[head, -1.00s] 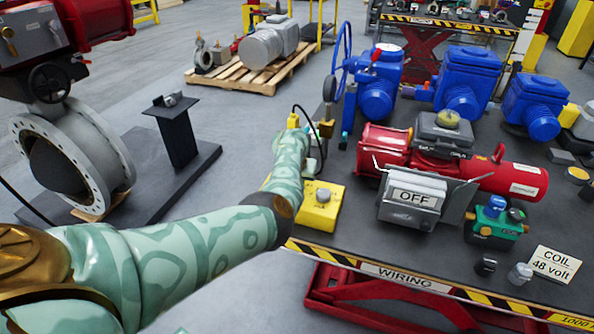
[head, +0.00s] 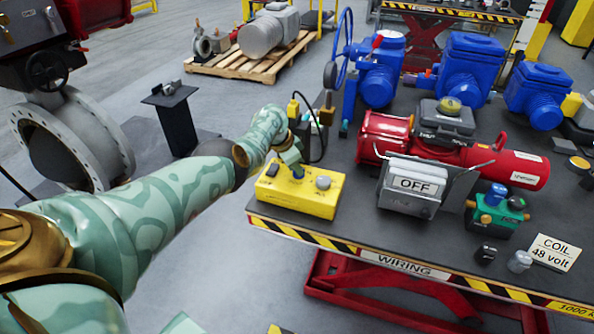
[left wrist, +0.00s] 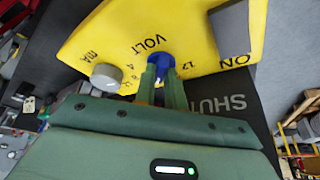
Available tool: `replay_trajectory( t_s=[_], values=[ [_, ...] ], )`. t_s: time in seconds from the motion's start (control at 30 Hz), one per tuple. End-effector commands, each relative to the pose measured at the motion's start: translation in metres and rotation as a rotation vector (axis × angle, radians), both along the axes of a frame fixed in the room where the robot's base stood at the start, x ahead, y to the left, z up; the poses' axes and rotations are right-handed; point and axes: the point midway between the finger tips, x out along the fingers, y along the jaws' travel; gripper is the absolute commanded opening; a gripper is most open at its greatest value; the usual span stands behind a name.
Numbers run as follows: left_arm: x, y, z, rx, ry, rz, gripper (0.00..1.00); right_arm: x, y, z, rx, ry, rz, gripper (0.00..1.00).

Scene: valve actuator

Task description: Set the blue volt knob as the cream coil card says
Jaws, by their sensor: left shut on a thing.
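The yellow box (head: 287,198) stands at the table's left front corner. Its blue volt knob (left wrist: 158,70) shows in the left wrist view beside the VOLT print and small scale numbers, one reading 12; other numbers are partly hidden. My left gripper (left wrist: 163,84) is shut on the blue knob, its fingers hiding part of it. In the head view the left gripper (head: 294,160) reaches down onto the box over the knob (head: 297,174). Where the knob points is unclear. The cream coil card (head: 554,253) at the right front reads "COIL 48 volt". My right gripper is not in view.
The box also has a grey mA knob (left wrist: 106,77) and a dark ON switch (left wrist: 231,28). A grey OFF box (head: 408,190), a red actuator (head: 465,160) and a green coil unit (head: 494,214) stand to the right. A black cable hangs behind the gripper.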

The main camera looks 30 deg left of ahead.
Motion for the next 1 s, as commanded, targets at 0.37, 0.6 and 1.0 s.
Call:
replay_trajectory(
  t_s=[0.37, 0.6, 1.0],
  values=[
    [0.0001, 0.0004, -0.0012, 0.001, 0.003, -0.104, 0.0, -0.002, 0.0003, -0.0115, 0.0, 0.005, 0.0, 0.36],
    [0.0001, 0.0006, -0.0002, 0.001, 0.002, -0.118, 0.0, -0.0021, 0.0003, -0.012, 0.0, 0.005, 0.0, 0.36],
    [0.0004, 0.0004, 0.0002, 0.001, 0.001, -0.116, 0.34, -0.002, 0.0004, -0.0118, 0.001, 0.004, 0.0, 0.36]
  ],
)
